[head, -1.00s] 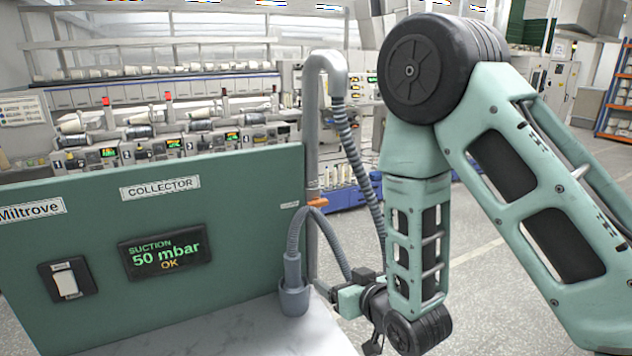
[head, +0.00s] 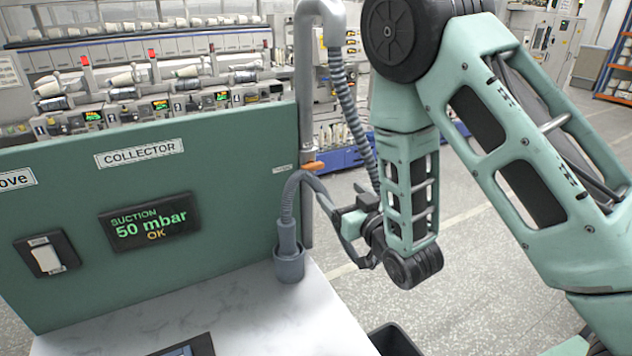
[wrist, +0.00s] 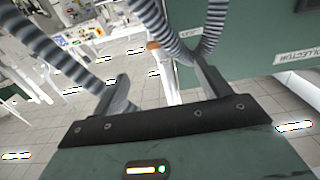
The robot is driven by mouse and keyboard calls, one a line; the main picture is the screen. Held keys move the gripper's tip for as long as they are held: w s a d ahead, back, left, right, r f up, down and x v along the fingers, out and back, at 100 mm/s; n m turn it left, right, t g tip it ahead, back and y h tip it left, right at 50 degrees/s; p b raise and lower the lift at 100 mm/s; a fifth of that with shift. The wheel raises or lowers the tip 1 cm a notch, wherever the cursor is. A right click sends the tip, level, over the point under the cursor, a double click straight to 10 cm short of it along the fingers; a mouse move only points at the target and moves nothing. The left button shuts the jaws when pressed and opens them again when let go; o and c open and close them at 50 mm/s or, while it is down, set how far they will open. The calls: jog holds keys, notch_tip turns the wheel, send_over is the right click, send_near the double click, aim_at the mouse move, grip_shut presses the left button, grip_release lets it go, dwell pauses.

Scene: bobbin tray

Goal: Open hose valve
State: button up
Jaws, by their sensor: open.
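The valve's orange handle (head: 313,166) sits on the grey vertical pipe (head: 306,85) at the right edge of the green collector panel (head: 230,190). It also shows in the wrist view (wrist: 153,45), between and beyond the fingers. My gripper (head: 347,220) is right of and below the handle in the head view, partly hidden by the curved hose. In the wrist view my gripper (wrist: 155,65) has its fingers wide apart, with nothing held. The ribbed hose (head: 345,110) hangs from the pipe's top. The hose nozzle stands in a grey cup (head: 289,264).
A display (head: 152,222) reads "SUCTION 50 mbar OK", with a white rocker switch (head: 46,258) to its left. Ribbed hoses pass close to my fingers. A pale worktop (head: 290,315) lies below, and a dark bin (head: 392,340) stands right of it. Bobbin machines line the back.

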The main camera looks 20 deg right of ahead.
aim_at(315, 169)
jog(key=shift+w+a+f+b, duration=0.2)
jog(key=shift+w+b, duration=0.3)
jog(key=shift+b, duration=1.7)
jog(key=b, duration=0.3)
jog(key=shift+w+d+r, duration=0.1)
jog(key=shift+w, duration=0.05)
jog(key=w+p, duration=0.1)
jog(key=w, duration=0.2)
jog(key=w+a+p, duration=0.1)
jog(key=w, duration=0.2)
jog(key=w+a+p, duration=0.1)
jog(key=w+p, duration=0.1)
jog(key=w, duration=0.2)
jog(key=shift+r, duration=0.3)
jog(key=shift+w+a+f, duration=0.15)
jog(key=shift+w, duration=0.55)
jog(key=c, duration=1)
